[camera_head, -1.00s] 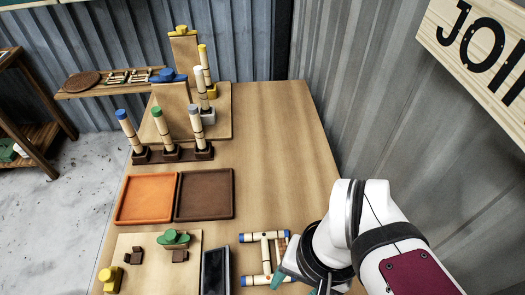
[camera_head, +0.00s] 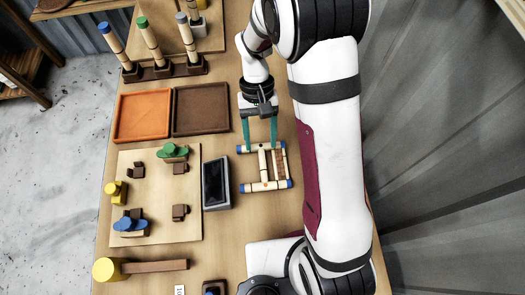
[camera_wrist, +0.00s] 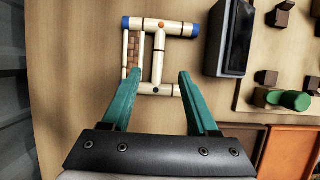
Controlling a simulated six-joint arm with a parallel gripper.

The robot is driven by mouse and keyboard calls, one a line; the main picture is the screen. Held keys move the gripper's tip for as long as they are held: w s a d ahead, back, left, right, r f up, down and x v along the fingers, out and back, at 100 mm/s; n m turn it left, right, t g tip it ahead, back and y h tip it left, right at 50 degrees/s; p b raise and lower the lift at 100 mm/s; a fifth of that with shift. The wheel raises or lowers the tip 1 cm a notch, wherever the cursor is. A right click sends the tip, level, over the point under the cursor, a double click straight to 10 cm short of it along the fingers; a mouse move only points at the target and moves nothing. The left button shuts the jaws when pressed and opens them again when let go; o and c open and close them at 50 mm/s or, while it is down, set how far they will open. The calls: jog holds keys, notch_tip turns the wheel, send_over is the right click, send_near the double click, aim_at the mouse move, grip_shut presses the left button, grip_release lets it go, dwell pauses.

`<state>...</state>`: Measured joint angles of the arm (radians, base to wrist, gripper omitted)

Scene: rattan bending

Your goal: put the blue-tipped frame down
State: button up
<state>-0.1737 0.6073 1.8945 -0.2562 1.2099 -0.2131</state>
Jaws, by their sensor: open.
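The blue-tipped frame (camera_head: 265,186) is made of pale rattan tubes with a cross rod and a brown woven strip. It appears to lie flat on the table, right of the black-screened device. My gripper (camera_head: 259,148) points down at its far tube, with its teal fingers apart. In the wrist view, the open gripper (camera_wrist: 160,74) has one finger near each end of the frame's near tube and hides those ends. The far tube of the frame (camera_wrist: 160,26) shows both blue tips, clear of the fingers.
The black-screened device (camera_head: 216,182) stands close left of the frame. A pale board (camera_head: 155,205) with coloured clamps and brown blocks lies farther left. An orange tray (camera_head: 142,117) and a brown tray (camera_head: 201,110) lie behind. Bare table lies around the frame's near side.

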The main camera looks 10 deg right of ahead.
aim_at(263, 164)
jog(key=x, duration=0.7)
jog(key=shift+d+f, duration=0.15)
jog(key=shift+f, duration=0.2)
grip_shut()
